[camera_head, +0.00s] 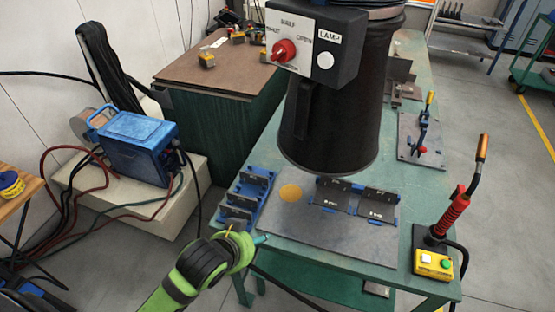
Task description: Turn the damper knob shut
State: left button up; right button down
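The red damper knob (284,50) is on a white dial plate (297,33) at the top of the head view. The plate is marked HALF at the top and OPEN on the right; the label on the left is partly covered or too small to read fully. The exact direction of the knob's pointer is hard to tell. My green and black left arm comes in at the bottom, and its end (245,245) is well below the knob, apart from it. Its fingers do not show clearly. My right gripper is not in view.
The plate sits on a dark box beside a LAMP label and a white round button (325,61), on a wide black hood (335,125). Below is a green table with a grey plate (330,240), blue fixtures (248,195) and a red-handled torch (455,212). A blue welder (133,145) stands left.

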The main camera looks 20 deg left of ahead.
aim_at(276, 55)
pick_arm(q)
jog(key=w+d+r+m+t+h, duration=0.1)
jog(key=w+r+m+t, duration=0.15)
jog(key=r, duration=0.55)
jog(key=w+d+r+m+t+h, duration=0.2)
jog(key=w+r+m, duration=0.2)
jog(key=r, duration=0.4)
jog(key=w+d+r+m+t+h, duration=0.1)
jog(key=w+r+m+t, duration=0.2)
jog(key=r, duration=0.5)
jog(key=a+r+m+t+h, duration=0.1)
jog(key=a+r+m, duration=0.25)
jog(key=r, duration=0.35)
jog(key=a+r+m+h, duration=0.1)
jog(key=a+r+m, duration=0.1)
jog(key=r+m, duration=0.35)
jog(key=shift+n, duration=0.75)
jog(key=p+x, duration=0.1)
jog(key=x, duration=0.1)
jog(key=r+p+x, duration=0.1)
jog(key=x, duration=0.2)
jog(key=p+x, duration=0.1)
jog(key=x, duration=0.1)
jog(key=shift+w+r, duration=0.15)
jog(key=shift+w, duration=0.05)
jog(key=c, duration=1.1)
